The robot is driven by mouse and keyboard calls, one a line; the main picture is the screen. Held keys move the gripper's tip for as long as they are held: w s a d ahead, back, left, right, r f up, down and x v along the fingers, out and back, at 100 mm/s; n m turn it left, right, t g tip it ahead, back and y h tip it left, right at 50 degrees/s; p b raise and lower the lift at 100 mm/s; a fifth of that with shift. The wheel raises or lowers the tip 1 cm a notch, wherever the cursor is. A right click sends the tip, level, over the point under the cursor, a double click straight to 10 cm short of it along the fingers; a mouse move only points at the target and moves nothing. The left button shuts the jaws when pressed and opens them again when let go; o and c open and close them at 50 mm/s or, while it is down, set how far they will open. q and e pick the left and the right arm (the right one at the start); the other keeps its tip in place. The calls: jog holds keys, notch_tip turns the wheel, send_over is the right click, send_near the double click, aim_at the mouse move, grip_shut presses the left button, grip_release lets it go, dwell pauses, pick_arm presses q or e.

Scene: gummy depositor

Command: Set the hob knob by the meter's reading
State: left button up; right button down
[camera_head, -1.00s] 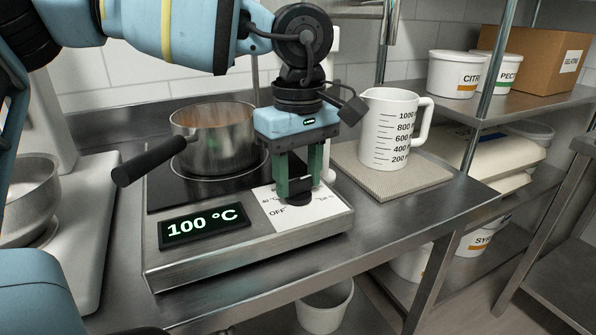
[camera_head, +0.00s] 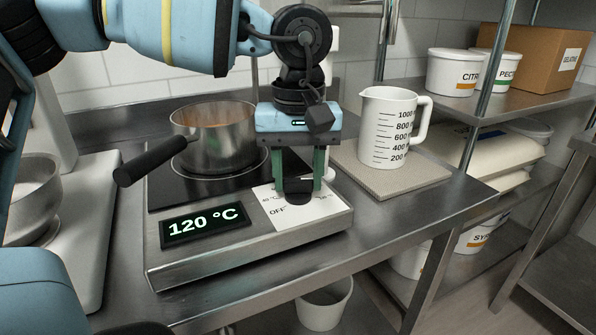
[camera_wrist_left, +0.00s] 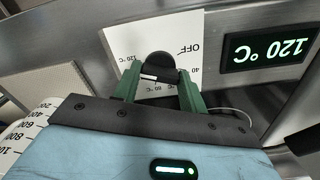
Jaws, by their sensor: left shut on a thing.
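The hob knob (camera_head: 297,194) is black and sits on a white dial card (camera_head: 283,219) marked OFF at the front right of the hob (camera_head: 240,250). My left gripper (camera_head: 298,190) points down with its green fingers shut on the knob. In the left wrist view the knob (camera_wrist_left: 159,66) sits between the fingertips, and its white pointer mark lies near the 80 °C print. The meter (camera_head: 205,223) on the hob's front reads 120 °C; it also shows in the wrist view (camera_wrist_left: 268,49). My right gripper is not in view.
A steel pot (camera_head: 215,138) with orange-brown contents stands on the hob, its black handle (camera_head: 150,162) pointing left. A white measuring jug (camera_head: 388,130) stands on a beige mat (camera_head: 400,178) to the right. A mixer bowl (camera_head: 32,200) is at the left.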

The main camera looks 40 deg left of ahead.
aim_at(298, 179)
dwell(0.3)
pick_arm(q)
jog(key=o, duration=0.8)
jog(key=shift+o, duration=0.9)
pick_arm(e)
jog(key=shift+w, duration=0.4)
pick_arm(q)
notch_tip(298, 179, up, 8)
jog(key=shift+f+p, duration=0.1)
jog(key=shift+p, duration=0.4)
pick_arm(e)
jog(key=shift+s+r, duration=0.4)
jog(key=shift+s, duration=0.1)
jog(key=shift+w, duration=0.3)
